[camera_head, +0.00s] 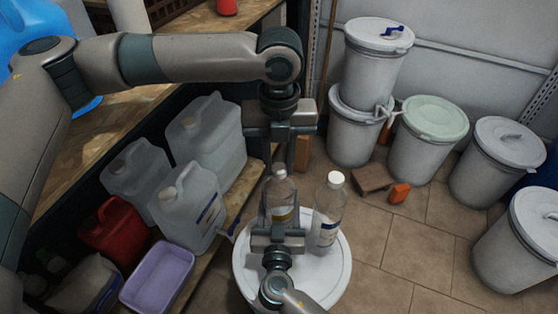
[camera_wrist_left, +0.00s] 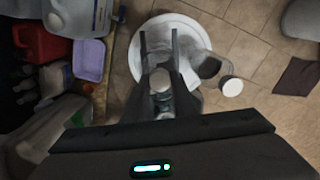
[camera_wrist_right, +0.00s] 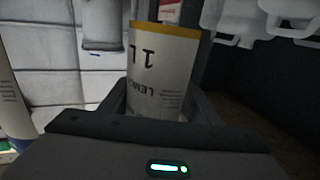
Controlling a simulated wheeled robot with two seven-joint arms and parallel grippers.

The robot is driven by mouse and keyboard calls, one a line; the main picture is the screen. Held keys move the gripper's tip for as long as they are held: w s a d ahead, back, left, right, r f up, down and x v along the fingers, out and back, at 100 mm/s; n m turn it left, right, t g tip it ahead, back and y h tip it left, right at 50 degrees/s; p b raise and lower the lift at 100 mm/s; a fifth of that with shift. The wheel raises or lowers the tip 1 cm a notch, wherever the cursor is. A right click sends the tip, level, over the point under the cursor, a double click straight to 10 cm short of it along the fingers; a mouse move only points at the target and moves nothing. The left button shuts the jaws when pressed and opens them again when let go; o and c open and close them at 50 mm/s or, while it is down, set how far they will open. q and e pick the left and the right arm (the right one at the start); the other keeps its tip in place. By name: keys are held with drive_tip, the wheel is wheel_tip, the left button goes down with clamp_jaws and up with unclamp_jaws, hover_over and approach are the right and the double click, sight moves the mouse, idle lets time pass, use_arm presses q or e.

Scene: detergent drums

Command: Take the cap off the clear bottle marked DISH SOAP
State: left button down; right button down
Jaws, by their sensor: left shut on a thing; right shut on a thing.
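Two clear bottles stand on a white drum lid (camera_head: 338,282). One bottle (camera_head: 281,197), with a pale cap and a yellow-banded label, is between my grippers. My right gripper (camera_head: 279,222) is shut on its body from the near side. In the right wrist view its label (camera_wrist_right: 160,75) appears upside down, with "1 L" and part of "LEMON"; I cannot read DISH SOAP. My left gripper (camera_head: 280,160) comes from above and is shut on its cap (camera_wrist_left: 160,80). The other bottle (camera_head: 328,212), white-capped with a white and blue label, stands upright just right of it.
Plastic jugs (camera_head: 190,205), a red canister (camera_head: 115,235) and a lilac tub (camera_head: 158,277) stand to the left. White drums (camera_head: 425,140) line the back and right. Orange (camera_head: 399,193) and brown blocks (camera_head: 371,179) lie on the floor. Tiled floor at lower right is clear.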

use_arm(q)
drive_tip(key=n, duration=0.6)
drive_tip(key=c, duration=1.5)
unclamp_jaws()
drive_tip(key=shift+o, duration=0.2)
drive_tip(key=shift+r, duration=0.15)
drive_tip(key=shift+r, duration=2.1)
